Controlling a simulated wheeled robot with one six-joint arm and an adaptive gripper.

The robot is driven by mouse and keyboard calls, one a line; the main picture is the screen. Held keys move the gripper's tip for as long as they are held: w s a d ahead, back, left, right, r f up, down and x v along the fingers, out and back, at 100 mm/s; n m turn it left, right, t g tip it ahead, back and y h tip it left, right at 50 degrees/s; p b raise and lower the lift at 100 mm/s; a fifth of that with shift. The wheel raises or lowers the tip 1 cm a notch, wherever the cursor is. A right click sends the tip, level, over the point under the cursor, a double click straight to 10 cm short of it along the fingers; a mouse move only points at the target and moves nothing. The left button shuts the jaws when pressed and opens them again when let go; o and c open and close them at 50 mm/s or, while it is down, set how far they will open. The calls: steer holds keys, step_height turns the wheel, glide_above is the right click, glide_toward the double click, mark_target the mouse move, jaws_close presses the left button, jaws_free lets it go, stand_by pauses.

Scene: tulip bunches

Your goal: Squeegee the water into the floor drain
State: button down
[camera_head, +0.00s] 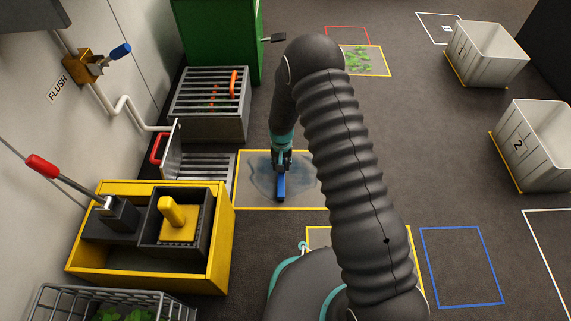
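My gripper (281,161) points down over the yellow-outlined floor square. It appears shut on a blue bar-shaped tool, which I take for the squeegee (281,188); its lower end is at or near the floor. The water (258,172) is a dark bluish puddle inside the square, around and left of the tool. My arm hides the square's right part. A floor-level slatted grate (208,168), which looks like the floor drain, lies just left of the square. An open panel with a red handle (158,148) stands at its left side.
A raised grated box (205,127) stands behind the drain, with orange items on or in it. A yellow bin (222,245) with a lever stands front left. A wire basket (60,300) is nearer. White crates (535,150) stand at right.

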steer(key=shift+a, duration=7.4)
steer(key=shift+r, duration=0.1)
step_height(320, 180, up, 7)
steer(key=p, duration=0.3)
